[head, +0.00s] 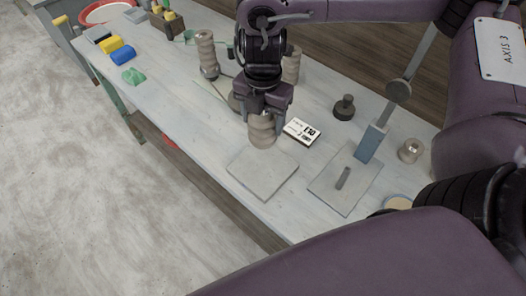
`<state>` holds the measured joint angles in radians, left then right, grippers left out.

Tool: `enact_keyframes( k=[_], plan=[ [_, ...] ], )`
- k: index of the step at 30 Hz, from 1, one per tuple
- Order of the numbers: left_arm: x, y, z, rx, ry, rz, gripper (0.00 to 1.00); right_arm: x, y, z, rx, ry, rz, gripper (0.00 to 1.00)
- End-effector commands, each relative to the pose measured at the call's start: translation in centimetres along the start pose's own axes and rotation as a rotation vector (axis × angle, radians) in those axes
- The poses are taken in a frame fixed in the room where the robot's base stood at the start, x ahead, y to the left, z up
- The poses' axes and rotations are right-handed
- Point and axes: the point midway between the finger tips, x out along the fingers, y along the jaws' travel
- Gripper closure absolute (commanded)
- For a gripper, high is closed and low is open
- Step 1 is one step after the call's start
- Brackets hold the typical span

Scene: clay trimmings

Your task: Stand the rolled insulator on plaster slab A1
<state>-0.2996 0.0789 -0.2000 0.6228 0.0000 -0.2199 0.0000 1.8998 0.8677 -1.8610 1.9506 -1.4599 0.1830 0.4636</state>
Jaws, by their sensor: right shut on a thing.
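My right gripper (264,111) points down and is shut on a ribbed beige rolled insulator (262,132). The insulator hangs upright, its top hidden between the fingers. Its lower end overlaps the back corner of a plain square plaster slab (261,178); I cannot tell whether it touches. A second slab (334,198) lies to the right, with a small grey bar (343,178) on it. I see no A1 mark on either slab. Other ribbed insulators stand behind, one to the left (207,55) and one to the right (292,65), partly hidden by my arm. My left gripper is out of view.
A white label card (301,131) lies just right of the held insulator. A blue block (371,143), a dark knobbed piece (344,107) and a beige spool (410,150) stand further right. Coloured blocks (123,55) lie far left. The table's front left is clear.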

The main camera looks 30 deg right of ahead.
Motion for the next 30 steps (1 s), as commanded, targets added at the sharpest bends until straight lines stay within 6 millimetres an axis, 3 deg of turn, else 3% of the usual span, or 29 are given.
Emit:
enact_keyframes(
  k=[3,9,17,24,30],
  plan=[
    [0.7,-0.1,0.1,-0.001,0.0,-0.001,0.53,3.2,-0.1,-0.1,0.003,0.005,-0.003,0.79],
    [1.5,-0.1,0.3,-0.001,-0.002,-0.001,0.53,7.1,-0.1,-0.1,0.003,0.003,-0.002,0.79],
    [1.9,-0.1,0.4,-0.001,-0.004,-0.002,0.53,9.2,0.0,0.0,0.003,0.0,0.001,0.79],
    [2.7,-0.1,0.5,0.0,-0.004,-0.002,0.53,12.1,0.0,0.0,0.004,0.001,0.0,0.79],
    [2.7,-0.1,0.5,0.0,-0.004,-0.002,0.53,12.2,0.1,0.0,0.003,-0.001,0.003,0.79]
  ],
)
